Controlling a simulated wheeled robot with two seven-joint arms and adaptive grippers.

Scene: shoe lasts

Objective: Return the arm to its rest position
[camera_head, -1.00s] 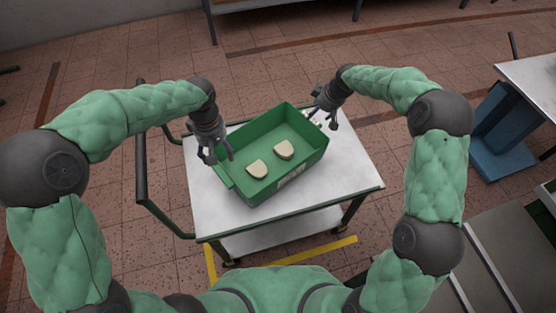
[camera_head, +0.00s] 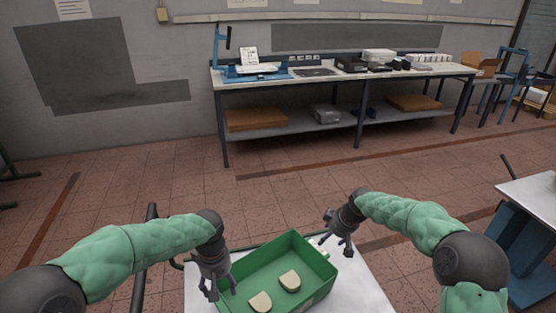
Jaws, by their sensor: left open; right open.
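My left gripper (camera_head: 219,284) is open and empty at the left side of the green crate (camera_head: 318,258). My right gripper (camera_head: 338,245) is open and empty by the crate's far right corner. Two pale shoe lasts lie inside the crate: one (camera_head: 290,281) towards the middle and one (camera_head: 260,302) nearer the front left. The crate stands on a white-topped cart (camera_head: 365,292). The near part of the crate and cart is cut off by the bottom edge of the view.
A long workbench (camera_head: 340,78) with boxes and tools stands against the far wall. Another white table (camera_head: 535,197) with a blue stand (camera_head: 512,248) is at the right. The tiled floor (camera_head: 270,188) between the cart and the workbench is clear.

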